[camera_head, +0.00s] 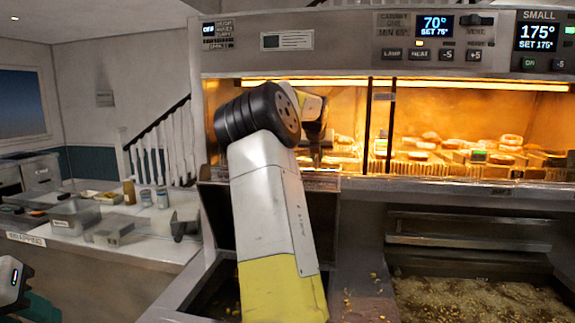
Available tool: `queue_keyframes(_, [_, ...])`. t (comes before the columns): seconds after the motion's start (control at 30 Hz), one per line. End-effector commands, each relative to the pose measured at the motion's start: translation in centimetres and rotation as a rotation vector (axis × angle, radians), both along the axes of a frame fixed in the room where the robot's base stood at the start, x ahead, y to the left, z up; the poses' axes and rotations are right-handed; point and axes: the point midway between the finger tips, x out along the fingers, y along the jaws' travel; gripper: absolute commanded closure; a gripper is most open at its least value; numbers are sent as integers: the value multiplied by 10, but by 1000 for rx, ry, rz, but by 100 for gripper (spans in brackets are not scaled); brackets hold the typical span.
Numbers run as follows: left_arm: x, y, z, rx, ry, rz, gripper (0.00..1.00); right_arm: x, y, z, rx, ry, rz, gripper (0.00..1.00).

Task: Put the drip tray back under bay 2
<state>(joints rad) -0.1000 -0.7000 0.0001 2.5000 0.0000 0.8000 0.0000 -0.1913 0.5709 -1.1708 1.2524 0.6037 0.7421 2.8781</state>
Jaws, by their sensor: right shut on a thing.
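My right arm rises through the middle of the view and bends over toward the lit holding cabinet (365,60). My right gripper (316,162) is at the cabinet's front edge, partly hidden behind the arm's black joint. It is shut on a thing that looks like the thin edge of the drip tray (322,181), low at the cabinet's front. The arm hides much of the tray, and I cannot tell whether it is seated. A dark and teal part at the lower left edge seems to be my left gripper (36,306); its jaws do not show clearly.
Food pieces lie in the cabinet's bays, split by a dark upright divider (378,125). A fryer vat (480,298) of bubbling oil is at the lower right. A counter (95,262) with tubs and bottles stands left; a stair railing (165,145) is behind.

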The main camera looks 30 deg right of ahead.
Motion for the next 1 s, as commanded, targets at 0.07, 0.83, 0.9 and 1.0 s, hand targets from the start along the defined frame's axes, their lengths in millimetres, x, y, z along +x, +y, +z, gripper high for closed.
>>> queue_keyframes(0.07, [0,0,0,0,0,0,64,-1,1,-14,6,0,0,100])
queue_keyframes(0.83, [0,0,0,0,0,0,64,-1,1,-27,2,-1,1,69])
queue_keyframes(0.9, [0,0,0,0,0,0,64,-1,1,-27,2,-1,1,69])
queue_keyframes(1.0, [0,0,0,0,0,0,64,-1,2,-25,2,-1,1,69])
